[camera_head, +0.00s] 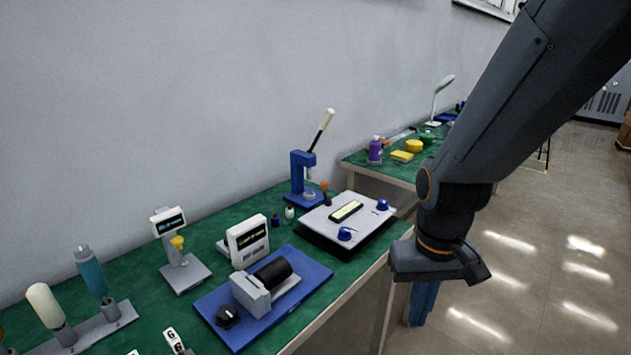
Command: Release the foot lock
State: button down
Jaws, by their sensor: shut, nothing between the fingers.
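My gripper (423,305) hangs at the right, pointing down beyond the front edge of the green-topped bench (140,292). Its blue fingers are together and hold nothing, apart from every object on the bench. I cannot identify a foot lock with certainty. At the lower left, a grey base plate (97,332) carries a pump-like upright with a cream top (45,303) and one with a teal body (91,272). The left end of this base is cut off by the frame.
A blue board with a grey motor-like unit (252,296), a white display box (247,241), a stand with a yellow knob (178,244), a panel with blue knobs (322,219) and a blue lever press (297,172) crowd the bench. Open floor (535,265) lies at right.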

aim_at(324, 188)
jog(key=i, duration=0.35)
jog(key=u, duration=0.85)
